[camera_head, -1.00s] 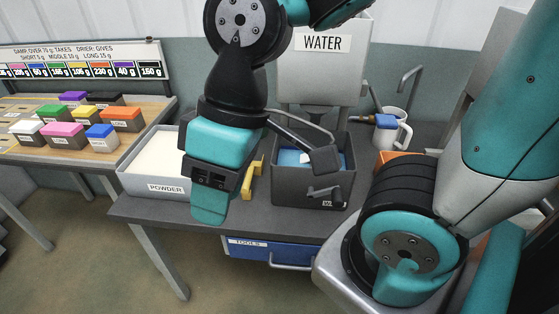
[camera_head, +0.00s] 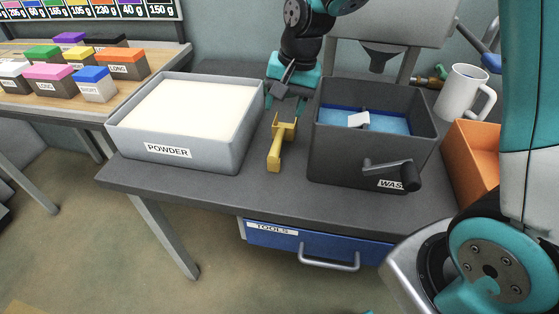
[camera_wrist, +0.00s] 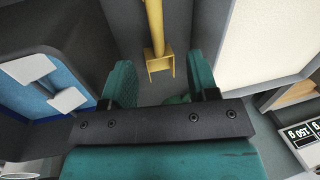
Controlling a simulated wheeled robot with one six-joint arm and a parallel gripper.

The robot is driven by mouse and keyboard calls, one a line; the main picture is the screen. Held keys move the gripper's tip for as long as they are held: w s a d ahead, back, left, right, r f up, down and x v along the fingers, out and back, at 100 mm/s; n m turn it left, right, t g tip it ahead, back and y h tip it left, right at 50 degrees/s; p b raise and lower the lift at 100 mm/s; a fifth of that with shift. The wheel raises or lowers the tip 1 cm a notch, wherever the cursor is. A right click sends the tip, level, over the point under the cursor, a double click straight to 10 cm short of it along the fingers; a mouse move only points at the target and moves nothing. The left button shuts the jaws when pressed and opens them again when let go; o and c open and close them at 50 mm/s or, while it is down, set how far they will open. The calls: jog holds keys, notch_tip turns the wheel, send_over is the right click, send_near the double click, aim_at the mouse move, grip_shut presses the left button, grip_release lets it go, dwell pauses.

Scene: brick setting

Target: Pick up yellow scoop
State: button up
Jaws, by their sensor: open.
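The yellow scoop (camera_head: 281,140) lies on the dark grey table between the powder bin and the wash bin, its handle toward the table's front edge. In the wrist view the scoop (camera_wrist: 157,40) shows at the top centre, just beyond my fingers and between their lines. My gripper (camera_head: 287,104) is at the back of the table, behind the scoop's far end. In the wrist view my gripper (camera_wrist: 158,82) has its two teal fingers apart with nothing between them.
The powder bin (camera_head: 233,151) stands left of the scoop and the wash bin (camera_head: 335,154) right, leaving a narrow gap. A white mug (camera_head: 460,92) and an orange bin (camera_head: 470,160) are farther right. The blue tools drawer (camera_head: 280,238) is under the table. Coloured blocks sit on the left table.

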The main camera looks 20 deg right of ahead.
aim_at(278, 139)
jog(key=shift+m, duration=0.5)
jog(key=x, duration=0.3)
jog(key=w+x, duration=0.1)
jog(key=x, duration=0.2)
jog(key=d+x, duration=0.1)
jog(key=x, duration=0.1)
jog(key=shift+w+f, duration=0.2)
jog(key=shift+f, duration=0.25)
jog(key=shift+s+x, duration=0.2)
jog(key=shift+x, duration=2.55)
jog(key=shift+d, duration=0.1)
jog(key=shift+c, duration=0.4)
grip_shut()
